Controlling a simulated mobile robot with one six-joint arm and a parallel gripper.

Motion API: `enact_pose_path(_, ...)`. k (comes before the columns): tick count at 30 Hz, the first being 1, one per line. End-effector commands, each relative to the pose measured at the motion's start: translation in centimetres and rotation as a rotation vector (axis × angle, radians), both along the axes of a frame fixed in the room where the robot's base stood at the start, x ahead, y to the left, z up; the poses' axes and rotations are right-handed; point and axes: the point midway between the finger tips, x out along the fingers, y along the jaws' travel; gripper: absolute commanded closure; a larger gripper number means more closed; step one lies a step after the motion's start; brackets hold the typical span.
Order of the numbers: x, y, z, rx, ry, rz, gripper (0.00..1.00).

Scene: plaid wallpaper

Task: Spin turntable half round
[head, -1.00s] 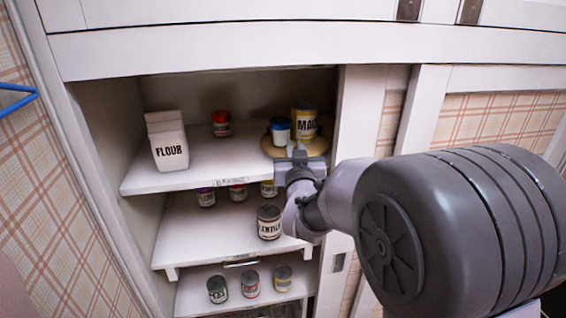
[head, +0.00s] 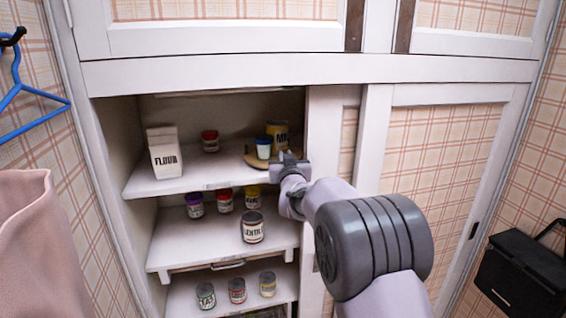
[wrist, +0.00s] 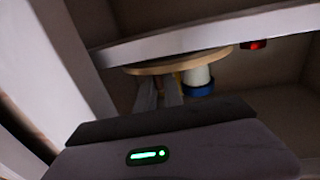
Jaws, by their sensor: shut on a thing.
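The turntable (head: 252,160) is a round, tan wooden disc at the right end of the upper shelf, partly hidden by my gripper and the cabinet's door frame. It carries a white tub with a blue lid (head: 263,150) and a yellow can (head: 279,131) behind it. My gripper (head: 287,158) is at the turntable's front right edge. In the wrist view the turntable (wrist: 190,61) appears upside down, with the fingers (wrist: 159,84) reaching its edge. The gripper is shut on what looks like the turntable's rim; the exact contact is hard to see.
A flour carton (head: 165,155) and a red-lidded jar (head: 210,141) stand left on the same shelf. Several cans and jars, including a lentil can (head: 252,228), fill the lower shelves. The white door frame (head: 325,190) is close right of my gripper.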

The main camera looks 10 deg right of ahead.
Motion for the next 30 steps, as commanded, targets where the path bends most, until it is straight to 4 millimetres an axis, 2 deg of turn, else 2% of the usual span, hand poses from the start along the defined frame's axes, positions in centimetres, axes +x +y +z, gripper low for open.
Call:
enact_pose_path(23, 0.79, -0.46, -0.05, 0.0, 0.001, 0.0, 1.0)
enact_pose_path(24, 0.79, -0.46, -0.05, 0.0, 0.001, 0.0, 0.87)
enact_pose_path(27, 0.78, -0.45, -0.05, 0.0, 0.001, 0.0, 0.67)
enact_pose_path(30, 0.78, -0.44, -0.05, 0.0, 0.001, 0.0, 0.67)
